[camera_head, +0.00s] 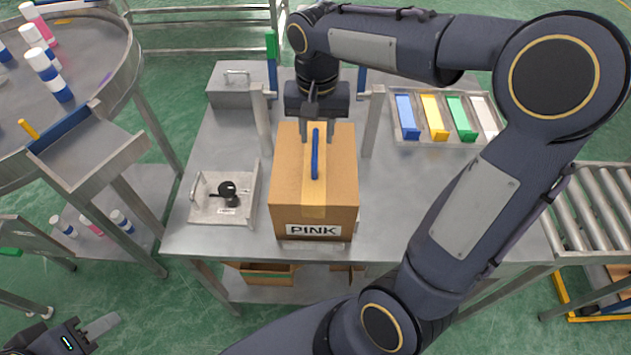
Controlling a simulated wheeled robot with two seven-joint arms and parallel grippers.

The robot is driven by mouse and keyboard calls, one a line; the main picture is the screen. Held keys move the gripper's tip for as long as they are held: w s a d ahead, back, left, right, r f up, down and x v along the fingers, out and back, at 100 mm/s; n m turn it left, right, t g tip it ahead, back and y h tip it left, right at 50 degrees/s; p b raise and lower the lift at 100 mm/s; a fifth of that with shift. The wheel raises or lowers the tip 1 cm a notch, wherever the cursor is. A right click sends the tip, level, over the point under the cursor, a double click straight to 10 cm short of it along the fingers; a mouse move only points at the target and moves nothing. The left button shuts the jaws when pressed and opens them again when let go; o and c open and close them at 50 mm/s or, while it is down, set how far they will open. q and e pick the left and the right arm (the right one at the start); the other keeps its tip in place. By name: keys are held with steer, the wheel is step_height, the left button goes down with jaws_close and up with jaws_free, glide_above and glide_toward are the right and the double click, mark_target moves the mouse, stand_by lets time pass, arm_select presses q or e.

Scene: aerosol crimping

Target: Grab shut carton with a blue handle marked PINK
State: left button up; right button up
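The shut carton (286,190) is brown, with tape over its top and a white label reading PINK on its front. It stands upright on the metal table (400,225). A blue handle (315,155) runs along the middle of its top. My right gripper (317,137) is at the far end of the carton's top, with its fingers apart on either side of the handle's far part. I cannot tell whether the fingers touch the carton. My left gripper (98,327) is at the bottom left corner, low and away from the table, only partly in view.
A tray (447,141) with blue, yellow, green and white blocks lies at the right. A plate with a black part (225,195) lies left of the carton. Metal posts (372,120) stand on both sides behind it. A roller conveyor (595,215) is at the right.

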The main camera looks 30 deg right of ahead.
mark_target(315, 143)
step_height(315, 143, down, 4)
steer(key=shift+a+f, duration=0.1)
steer(key=shift+a, duration=0.05)
jaws_close()
stand_by(1.3)
steer(key=shift+w+r, duration=0.1)
steer(key=shift+r, duration=0.1)
